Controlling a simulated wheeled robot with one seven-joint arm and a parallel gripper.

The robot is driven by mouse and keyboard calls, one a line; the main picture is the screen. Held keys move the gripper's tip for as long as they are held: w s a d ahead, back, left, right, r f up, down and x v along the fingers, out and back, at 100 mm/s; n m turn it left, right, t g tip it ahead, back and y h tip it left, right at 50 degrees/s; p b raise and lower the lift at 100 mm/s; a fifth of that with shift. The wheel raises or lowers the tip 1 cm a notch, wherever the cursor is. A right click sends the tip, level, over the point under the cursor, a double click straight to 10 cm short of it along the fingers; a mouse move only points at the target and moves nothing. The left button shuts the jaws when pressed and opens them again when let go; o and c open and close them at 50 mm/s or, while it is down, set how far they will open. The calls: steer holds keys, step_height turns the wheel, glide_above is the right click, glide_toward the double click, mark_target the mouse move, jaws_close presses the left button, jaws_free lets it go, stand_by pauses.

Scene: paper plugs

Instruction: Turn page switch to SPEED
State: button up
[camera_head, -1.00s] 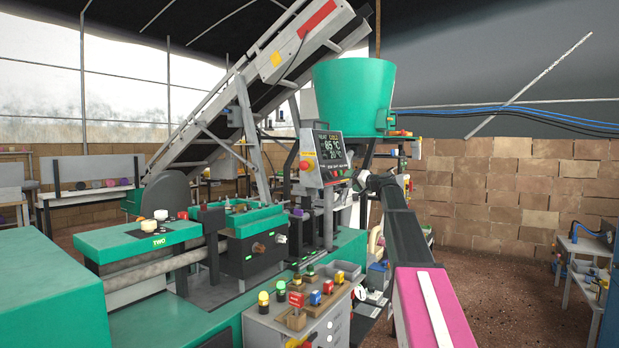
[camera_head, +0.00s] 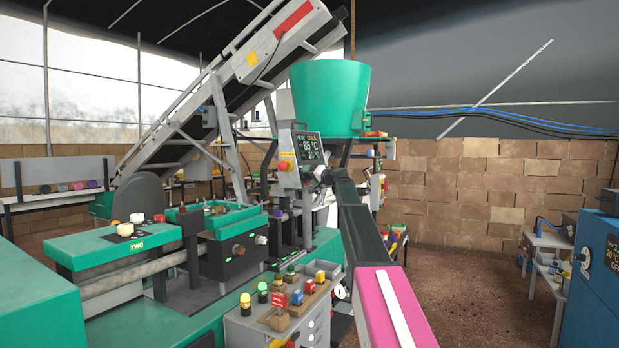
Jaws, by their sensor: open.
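A grey control box (camera_head: 284,145) with a dark screen (camera_head: 307,148) stands beneath the green hopper. The screen reads HEAT and COLD with 85 °C and 20 °C. A red knob (camera_head: 284,166) on a yellow base sits on the box's left side. I cannot make out the page switch or a SPEED label. My gripper (camera_head: 322,176), at the end of my dark arm, is small in view and appears in front of the panel's lower right part, hiding some of it. It is open, with nothing visible in it. I cannot tell whether it touches the panel.
The green hopper (camera_head: 329,98) and sloping conveyor (camera_head: 215,95) rise behind. A grey cabinet (camera_head: 262,330) with coloured buttons stands at the front. A blue cabinet (camera_head: 597,260) with a display is at the right edge. Brown floor (camera_head: 470,275) is clear on the right.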

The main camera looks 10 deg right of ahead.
steer(key=shift+w+a, duration=0.25)
steer(key=shift+w, duration=0.05)
steer(key=c, duration=0.9)
steer(key=shift+c, duration=0.2)
